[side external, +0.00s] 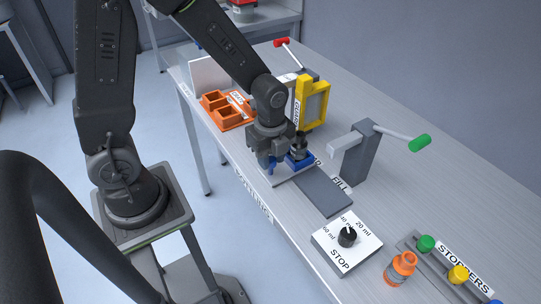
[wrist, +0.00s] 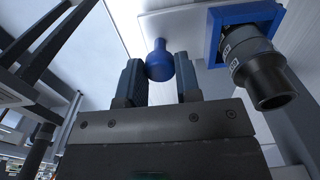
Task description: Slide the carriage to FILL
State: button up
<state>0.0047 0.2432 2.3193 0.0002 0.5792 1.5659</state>
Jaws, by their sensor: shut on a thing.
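The carriage's blue socket (side external: 299,160) holds an upright dark vessel (side external: 301,143) with a grey marked band. It sits at the far end of a dark grey track (side external: 325,192), beside the yellow-framed unit. The FILL label (side external: 341,184) lies beside the track, nearer the grey post. In the wrist view, the socket (wrist: 212,40) and vessel (wrist: 262,75) are at upper right. My gripper (side external: 270,162) is at the carriage's left side. Its fingers stand either side of a blue knob (wrist: 159,62) and are shut on it. The knob's join to the carriage is partly hidden.
The yellow-framed unit (side external: 298,88) with a red-handled lever (side external: 281,42) stands behind. A grey post (side external: 355,155) has a green-handled lever (side external: 419,143). A STOP dial box (side external: 335,256), orange bottle (side external: 400,268) and stopper rack (side external: 440,262) are in front. An orange tray (side external: 228,123) is left.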

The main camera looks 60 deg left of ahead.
grip_shut()
jog(key=d, duration=1.1)
jog(key=shift+d+r, duration=0.1)
jog(key=shift+d, duration=0.15)
jog(key=shift+o, duration=2.3)
grip_release()
jog(key=shift+d, duration=0.1)
jog(key=o, duration=0.4)
notch_tip(320, 180, up, 14)
jog(key=shift+f, duration=0.15)
